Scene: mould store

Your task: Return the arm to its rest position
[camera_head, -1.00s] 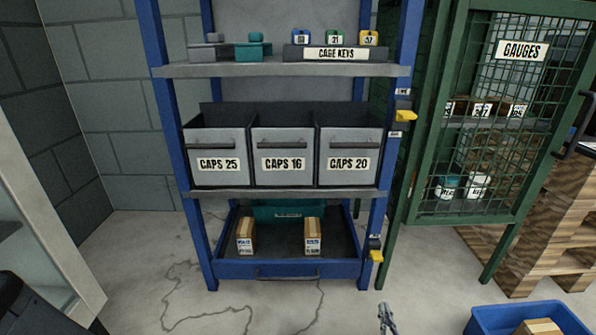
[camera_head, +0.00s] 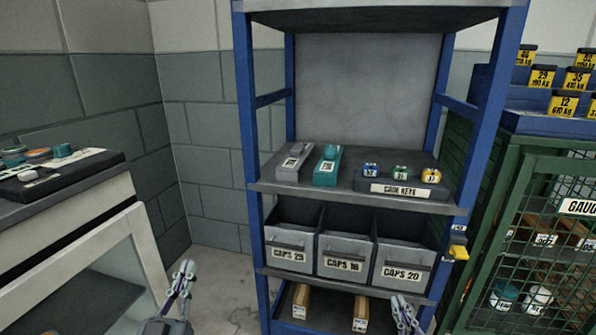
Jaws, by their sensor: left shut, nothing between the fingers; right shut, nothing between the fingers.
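My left gripper (camera_head: 184,276) shows at the bottom left of the head view, in front of the floor between the white cabinet and the blue rack. Its fingers point up and are shut, with nothing between them. My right gripper (camera_head: 405,312) shows at the bottom edge, in front of the lower part of the rack. It is shut and empty too, and only its finger ends are in view. Neither gripper appears to touch anything. Most of both arms is out of the picture.
A blue rack (camera_head: 243,110) holds a key tray (camera_head: 402,189), a grey and a teal block (camera_head: 327,167), and bins marked CAPS (camera_head: 343,258). A white cabinet (camera_head: 150,240) stands left. A green mesh cage (camera_head: 500,190) with yellow-labelled weights (camera_head: 564,103) stands right.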

